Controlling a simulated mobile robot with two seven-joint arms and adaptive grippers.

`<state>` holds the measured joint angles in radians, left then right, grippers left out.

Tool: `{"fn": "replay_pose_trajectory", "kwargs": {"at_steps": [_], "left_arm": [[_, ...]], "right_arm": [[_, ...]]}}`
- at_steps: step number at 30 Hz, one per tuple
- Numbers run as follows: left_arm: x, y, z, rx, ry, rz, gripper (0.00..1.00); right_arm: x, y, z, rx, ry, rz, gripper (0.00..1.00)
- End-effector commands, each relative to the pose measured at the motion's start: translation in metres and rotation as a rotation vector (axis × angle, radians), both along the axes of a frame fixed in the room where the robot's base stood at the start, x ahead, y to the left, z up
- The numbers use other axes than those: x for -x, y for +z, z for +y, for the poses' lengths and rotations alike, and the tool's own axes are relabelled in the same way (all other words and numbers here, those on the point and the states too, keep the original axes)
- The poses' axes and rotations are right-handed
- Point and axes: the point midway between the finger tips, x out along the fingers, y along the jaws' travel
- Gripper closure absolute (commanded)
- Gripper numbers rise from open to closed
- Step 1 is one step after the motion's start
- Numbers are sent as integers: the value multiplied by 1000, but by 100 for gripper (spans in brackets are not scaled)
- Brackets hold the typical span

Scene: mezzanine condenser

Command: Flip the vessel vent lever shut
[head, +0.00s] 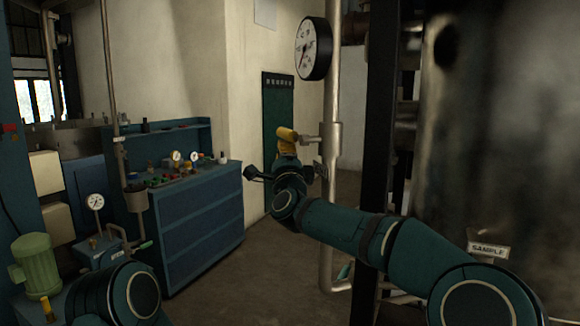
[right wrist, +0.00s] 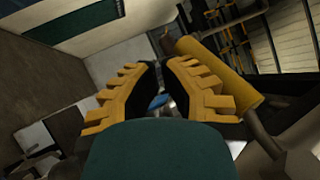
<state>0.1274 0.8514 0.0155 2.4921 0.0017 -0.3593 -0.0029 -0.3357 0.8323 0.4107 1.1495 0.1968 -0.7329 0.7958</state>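The vent lever has a yellow cylindrical handle (head: 287,133), beside a stub on the upright pale pipe (head: 331,160) in the head view. In the right wrist view the handle (right wrist: 218,72) runs diagonally just right of the right-hand finger. My right gripper (right wrist: 162,68) has yellow toothed fingers with their tips close together and only a narrow gap between them. The handle is outside the fingers; I cannot tell whether they touch it. In the head view my right forearm and wrist hide much of this gripper. My left arm shows at bottom left, its gripper out of frame.
A round gauge (head: 312,48) hangs on the pipe above the lever. A dark post (head: 375,110) and a large metal vessel (head: 505,120) stand on the right. A blue control console (head: 200,225) and green motor (head: 36,262) are on the left. Floor (head: 260,275) between is clear.

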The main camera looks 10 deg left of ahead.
Motion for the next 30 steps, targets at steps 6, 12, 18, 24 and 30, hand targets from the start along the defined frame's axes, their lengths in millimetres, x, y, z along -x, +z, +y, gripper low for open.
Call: {"fn": "replay_pose_trajectory", "kwargs": {"at_steps": [6, 12, 18, 24, 30], "left_arm": [[1, 3, 0, 0, -1, 2, 53], [1, 2, 0, 0, 0, 1, 53], [1, 2, 0, 0, -1, 2, 53], [1, 2, 0, 0, -1, 2, 53], [1, 2, 0, 0, -1, 2, 53]], "right_arm": [[-6, -58, 11, 10, 3, 21, 100], [-3, -99, 19, 11, 4, 23, 100], [-2, -123, 22, 11, 1, 22, 100], [-1, -130, 24, 10, 2, 23, 100], [-1, -130, 24, 10, 2, 23, 100]]}}
